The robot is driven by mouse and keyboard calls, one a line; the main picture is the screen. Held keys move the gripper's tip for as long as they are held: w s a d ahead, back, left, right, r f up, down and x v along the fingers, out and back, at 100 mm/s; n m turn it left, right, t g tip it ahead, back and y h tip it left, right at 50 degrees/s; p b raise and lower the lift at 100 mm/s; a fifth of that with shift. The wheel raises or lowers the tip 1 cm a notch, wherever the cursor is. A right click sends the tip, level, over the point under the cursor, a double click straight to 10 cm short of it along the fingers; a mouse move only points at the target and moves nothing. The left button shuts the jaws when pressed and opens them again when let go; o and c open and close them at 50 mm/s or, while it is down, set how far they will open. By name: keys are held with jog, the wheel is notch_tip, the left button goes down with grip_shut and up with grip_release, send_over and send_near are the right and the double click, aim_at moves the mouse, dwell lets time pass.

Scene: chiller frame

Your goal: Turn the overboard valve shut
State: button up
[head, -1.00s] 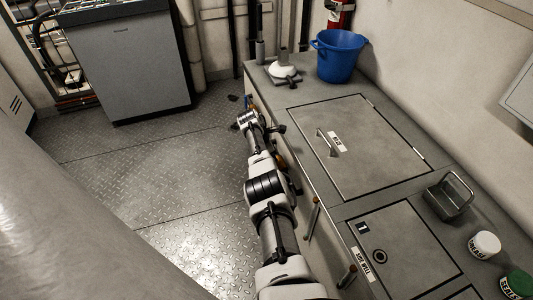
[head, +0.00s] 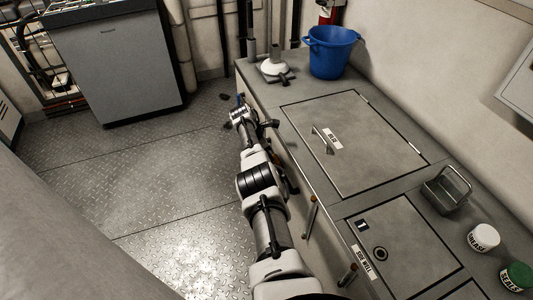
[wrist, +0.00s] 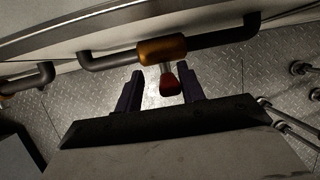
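In the wrist view a valve with a brass-coloured body (wrist: 162,50) sits on a dark bent pipe (wrist: 215,40) along the cabinet front. A short pale stem with a red handle end (wrist: 170,86) sticks out from it towards my gripper (wrist: 162,73). My gripper is open, one dark finger on each side of the red handle, with visible gaps on both sides. No label naming the valve shows. In the head view my arm reaches along the cabinet front, and its links hide the fingers and most of the valve.
Another brass-coloured fitting (wrist: 18,80) is at the left edge of the wrist view. The counter (head: 395,190) borders my arm on the right, with a blue bucket (head: 330,52) and a metal basket (head: 447,190) on it. The plate floor (head: 140,180) left of my arm is clear.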

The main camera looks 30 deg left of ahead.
jog(key=shift+s, duration=0.1)
jog(key=shift+a+r, duration=0.1)
jog(key=shift+r, duration=0.15)
jog(key=p+v, duration=0.2)
jog(key=v, duration=1.1)
jog(key=shift+r, duration=0.15)
jog(key=shift+s, duration=0.1)
